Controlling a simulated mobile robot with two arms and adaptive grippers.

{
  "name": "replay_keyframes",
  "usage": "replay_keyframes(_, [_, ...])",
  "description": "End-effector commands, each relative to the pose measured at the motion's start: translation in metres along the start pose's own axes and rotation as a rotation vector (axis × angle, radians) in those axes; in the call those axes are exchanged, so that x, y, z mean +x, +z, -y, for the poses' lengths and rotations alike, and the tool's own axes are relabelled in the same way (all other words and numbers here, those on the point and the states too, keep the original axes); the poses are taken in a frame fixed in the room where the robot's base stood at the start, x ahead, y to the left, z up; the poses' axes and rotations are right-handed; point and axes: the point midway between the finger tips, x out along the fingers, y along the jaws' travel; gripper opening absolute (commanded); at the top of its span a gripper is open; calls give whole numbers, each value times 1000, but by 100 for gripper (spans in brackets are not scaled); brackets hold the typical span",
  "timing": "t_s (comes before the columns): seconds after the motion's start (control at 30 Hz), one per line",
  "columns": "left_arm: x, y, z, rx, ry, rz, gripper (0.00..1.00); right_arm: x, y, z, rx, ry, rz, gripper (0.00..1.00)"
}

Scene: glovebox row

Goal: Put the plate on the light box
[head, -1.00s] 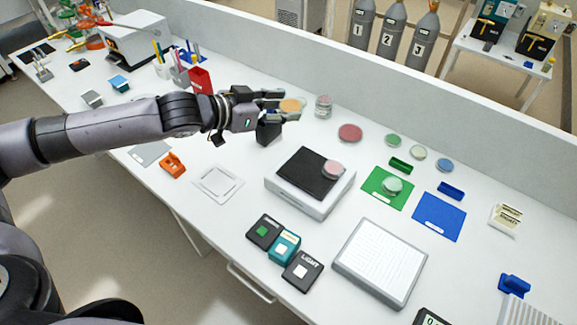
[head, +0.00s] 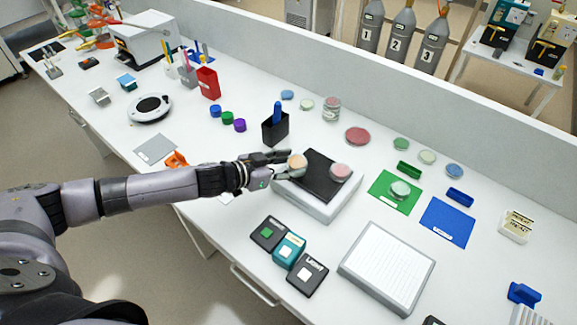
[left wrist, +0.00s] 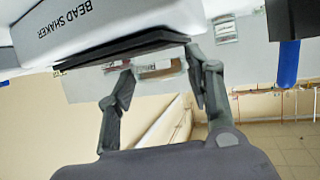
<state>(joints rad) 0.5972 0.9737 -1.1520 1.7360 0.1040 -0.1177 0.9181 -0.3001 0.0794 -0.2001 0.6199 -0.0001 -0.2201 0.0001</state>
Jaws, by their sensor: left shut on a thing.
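A second plate (head: 341,172), pink, rests on the pad's right side. The light box (head: 388,266), a pale panel with a grey rim, lies to the right, nearer the front; its top is bare. In the left wrist view both fingers (left wrist: 162,88) show beside the shaker. My right gripper is not in view.
Three switch boxes (head: 289,248) stand in front of the shaker. A green mat (head: 381,202) with a dish and a blue mat (head: 446,223) lie at right. A black cup (head: 275,128) stands behind the gripper. More dishes, including a red one (head: 357,135), line the back.

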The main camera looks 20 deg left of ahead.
Motion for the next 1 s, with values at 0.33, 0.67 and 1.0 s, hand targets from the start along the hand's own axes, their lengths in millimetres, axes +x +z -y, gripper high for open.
replay_keyframes(0.33, [3,8,0,1,0,-1,21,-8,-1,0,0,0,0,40])
replay_keyframes(0.67, [5,12,0,1,0,-1,55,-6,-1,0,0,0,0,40])
replay_keyframes(1.0, [5,12,0,1,0,-1,68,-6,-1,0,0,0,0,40])
